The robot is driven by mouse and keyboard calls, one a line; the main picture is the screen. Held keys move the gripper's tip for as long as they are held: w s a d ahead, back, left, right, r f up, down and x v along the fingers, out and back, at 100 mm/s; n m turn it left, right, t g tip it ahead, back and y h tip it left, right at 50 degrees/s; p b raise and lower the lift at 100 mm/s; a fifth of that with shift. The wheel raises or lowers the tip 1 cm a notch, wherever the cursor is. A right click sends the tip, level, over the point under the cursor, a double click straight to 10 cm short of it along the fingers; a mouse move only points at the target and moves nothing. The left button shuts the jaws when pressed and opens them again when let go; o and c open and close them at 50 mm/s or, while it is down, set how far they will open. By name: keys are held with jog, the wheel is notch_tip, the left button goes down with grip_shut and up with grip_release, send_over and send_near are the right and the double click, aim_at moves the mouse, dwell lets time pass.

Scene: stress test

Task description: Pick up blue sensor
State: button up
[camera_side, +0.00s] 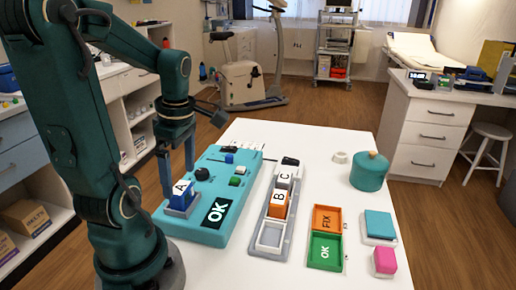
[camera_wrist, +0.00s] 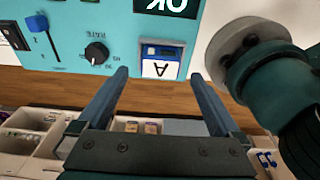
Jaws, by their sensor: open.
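The blue sensor (camera_side: 182,194) is a blue block with a white top lettered A. It sits in a grey socket on the teal console (camera_side: 208,236), left of the dark OK screen. In the wrist view the blue sensor (camera_wrist: 161,66) lies between and just beyond the fingertips. My gripper (camera_side: 177,180) points down at the sensor, one finger on each side. In the wrist view my gripper (camera_wrist: 159,75) is open and empty, with gaps on both sides of the block. Whether the fingertips reach down beside it is hard to tell.
The console has a RATE knob (camera_wrist: 96,52) and a blue slider (camera_wrist: 38,23). To its right stands a grey rack (camera_side: 262,250) with blocks B (camera_side: 278,203) and C (camera_side: 284,179). Beyond are orange FIX (camera_side: 327,219) and green OK (camera_side: 324,251) trays and a teal jar (camera_side: 369,173).

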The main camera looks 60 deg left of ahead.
aim_at(180, 187)
jog(key=shift+s+a+f, duration=0.1)
jog(key=shift+f, duration=1)
jog(key=shift+s+a+f, duration=0.1)
jog(key=shift+f, duration=1)
grip_shut()
jog(key=shift+r, duration=0.15)
